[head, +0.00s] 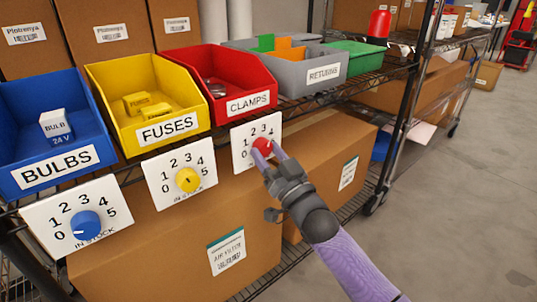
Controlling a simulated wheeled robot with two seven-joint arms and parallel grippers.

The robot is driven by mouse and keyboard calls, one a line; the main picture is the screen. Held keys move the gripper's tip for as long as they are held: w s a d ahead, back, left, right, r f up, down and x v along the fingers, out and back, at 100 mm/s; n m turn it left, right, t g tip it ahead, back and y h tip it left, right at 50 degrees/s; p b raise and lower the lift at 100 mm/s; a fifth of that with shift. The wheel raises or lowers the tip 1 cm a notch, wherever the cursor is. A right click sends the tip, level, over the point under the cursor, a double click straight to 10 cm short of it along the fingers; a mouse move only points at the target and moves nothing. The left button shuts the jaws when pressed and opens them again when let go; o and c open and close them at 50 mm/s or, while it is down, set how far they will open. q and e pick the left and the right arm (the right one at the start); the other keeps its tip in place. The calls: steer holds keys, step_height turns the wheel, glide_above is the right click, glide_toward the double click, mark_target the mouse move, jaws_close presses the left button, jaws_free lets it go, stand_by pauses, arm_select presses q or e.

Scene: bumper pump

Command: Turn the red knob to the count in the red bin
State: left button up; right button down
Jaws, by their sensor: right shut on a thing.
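The red knob (262,144) sits on a white dial card (242,134) below the red bin (222,68) labelled CLAMPS. My right gripper (267,151) is shut on the red knob, one finger on each side. The dial shows 0 to 4; the right part of the card and the knob's pointer are hidden by the gripper. In the red bin a small cluster of grey metal clamps (215,88) lies near the front wall; I cannot tell how many. My left gripper is not in view.
Left of it are a yellow FUSES bin (168,130) and a blue BULBS bin (53,170), with a yellow knob (187,180) and blue knob (86,225) below. A grey RETURNS bin (322,73) stands right. Cardboard boxes (175,235) fill the lower shelf. The floor at right is clear.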

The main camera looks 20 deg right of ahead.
steer(key=shift+n+y, duration=0.4)
steer(key=shift+n, duration=0.3)
steer(key=n+y, duration=0.1)
steer(key=n, duration=0.2)
steer(key=shift+d+g, duration=0.1)
steer(key=shift+g, duration=0.3)
steer(key=n+y, duration=0.1)
steer(key=n, duration=0.2)
steer(key=n+g+y, duration=0.1)
steer(key=n+y, duration=0.1)
steer(key=shift+d+n+g, duration=0.1)
steer(key=shift+n+g, duration=0.2)
steer(key=shift+n, duration=0.1)
steer(key=shift+w+n, duration=0.1)
steer(key=shift+n, duration=0.4)
